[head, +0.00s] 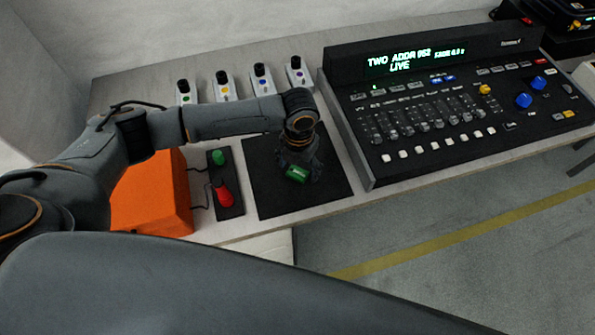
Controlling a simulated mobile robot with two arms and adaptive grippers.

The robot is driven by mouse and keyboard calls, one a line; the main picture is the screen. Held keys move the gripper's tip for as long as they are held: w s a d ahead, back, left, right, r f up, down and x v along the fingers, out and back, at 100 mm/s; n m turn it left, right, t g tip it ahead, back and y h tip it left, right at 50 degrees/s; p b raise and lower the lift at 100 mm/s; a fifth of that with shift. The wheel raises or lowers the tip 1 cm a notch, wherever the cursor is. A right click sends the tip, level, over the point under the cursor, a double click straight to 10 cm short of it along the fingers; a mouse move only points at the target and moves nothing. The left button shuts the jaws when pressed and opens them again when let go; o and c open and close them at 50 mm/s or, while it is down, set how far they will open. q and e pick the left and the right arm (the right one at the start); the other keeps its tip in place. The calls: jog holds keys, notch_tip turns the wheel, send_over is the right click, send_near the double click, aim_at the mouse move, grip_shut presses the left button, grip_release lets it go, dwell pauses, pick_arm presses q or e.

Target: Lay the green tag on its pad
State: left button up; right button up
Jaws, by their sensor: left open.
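The green tag (297,174) is a small green block with a pale mark on it. In the head view it appears over the black mat (268,195), left of the console. My left gripper (300,178) points down from above right at the tag, its jaws open. The fingers are dark against the dark mat, so I cannot tell whether they touch the tag or whether the tag rests on the mat. Part of the mat is hidden behind the gripper and wrist. My right gripper is not in view.
A black console (440,105) with a lit display stands right of the mat. Several small white units (222,86) with black knobs and coloured dots line the back. Left are a black box with green and red buttons (226,197) and an orange box (150,200).

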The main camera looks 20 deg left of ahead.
pick_arm(q)
jog(key=c, duration=1.1)
jog(key=shift+r, duration=0.1)
